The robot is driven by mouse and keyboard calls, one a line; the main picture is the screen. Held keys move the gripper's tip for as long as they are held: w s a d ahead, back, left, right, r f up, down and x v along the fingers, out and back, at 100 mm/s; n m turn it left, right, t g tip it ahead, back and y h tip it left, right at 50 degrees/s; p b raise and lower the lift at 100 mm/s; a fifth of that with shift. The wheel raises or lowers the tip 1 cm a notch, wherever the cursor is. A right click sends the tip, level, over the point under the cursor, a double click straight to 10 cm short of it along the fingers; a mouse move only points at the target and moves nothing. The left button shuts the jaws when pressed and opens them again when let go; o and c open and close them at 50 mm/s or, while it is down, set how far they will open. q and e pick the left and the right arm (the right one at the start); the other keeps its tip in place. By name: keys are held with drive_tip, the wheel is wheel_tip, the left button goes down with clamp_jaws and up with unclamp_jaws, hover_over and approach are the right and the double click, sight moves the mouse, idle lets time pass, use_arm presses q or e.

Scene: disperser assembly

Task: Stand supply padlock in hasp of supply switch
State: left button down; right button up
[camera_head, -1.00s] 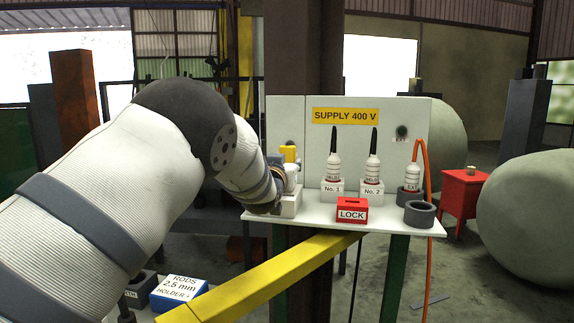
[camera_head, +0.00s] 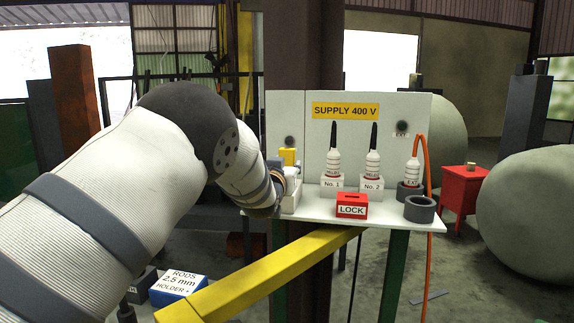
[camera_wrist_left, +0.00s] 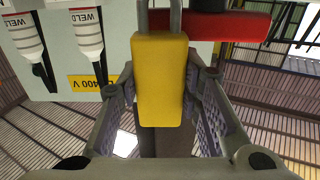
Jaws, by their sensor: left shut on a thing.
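The yellow supply padlock (camera_wrist_left: 160,80) is between the two fingers of my left gripper (camera_wrist_left: 158,95), which is shut on it. Its shackle points to the top of the left wrist view and is cut off there. In the head view, the padlock's yellow body (camera_head: 288,157) shows above a white block (camera_head: 292,196) at the shelf's left end. My left wrist covers much of this spot. A red bar (camera_wrist_left: 225,24), probably the supply switch handle, lies by the shackle in the wrist view. I cannot tell whether the shackle is in the hasp. My right gripper is not in view.
The white shelf (camera_head: 320,212) carries a red LOCK box (camera_head: 351,205), plugs in holders No. 1 (camera_head: 332,185) and No. 2 (camera_head: 371,185), and a dark ring (camera_head: 420,209). The SUPPLY 400 V panel (camera_head: 300,140) stands behind. A yellow beam (camera_head: 265,275) runs below the shelf.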

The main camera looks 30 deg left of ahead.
use_arm(q)
drive_tip(key=shift+f, duration=0.45)
drive_tip(key=shift+f, duration=0.1)
drive_tip(key=shift+r, duration=1.05)
drive_tip(key=shift+r, duration=0.1)
drive_tip(key=shift+f, duration=1)
idle(0.9)
